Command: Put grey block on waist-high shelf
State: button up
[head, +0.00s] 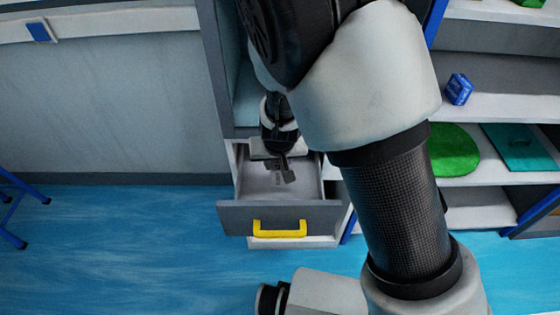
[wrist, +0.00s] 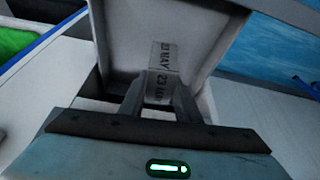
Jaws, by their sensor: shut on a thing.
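The grey block (wrist: 162,84), marked "23 MAY", is between the two fingers of my gripper (wrist: 160,102) in the wrist view. My gripper is shut on it, inside or just over the open drawer (wrist: 125,40). In the head view my gripper (head: 279,172) reaches down into the same drawer (head: 240,217), and the block is too small to make out clearly there. A shelf unit stands at the right, with one shelf (head: 510,106) at mid height and a lower shelf (head: 476,180). I cannot tell which is the waist-high one.
The drawer front has a yellow handle (head: 279,229). A blue block (head: 459,89) is on the mid shelf. A green disc (head: 452,150) and a teal board (head: 522,147) lie on the lower shelf. A blue-legged stool (head: 12,210) is at the left; the blue floor (head: 110,250) is clear.

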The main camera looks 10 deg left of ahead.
notch_tip(320, 180, up, 9)
jog(key=p, duration=0.6)
jog(key=w+d+r+m+h+b, duration=0.1)
jog(key=d+r+m+b, duration=0.15)
jog(key=d, duration=1.05)
jog(key=w+d+r+m+b, duration=0.1)
jog(key=d+r+b, duration=0.3)
jog(key=d, duration=1)
jog(key=p+v, duration=0.5)
jog(key=p, duration=1)
jog(key=shift+s+r, duration=0.15)
jog(key=shift+s, duration=0.05)
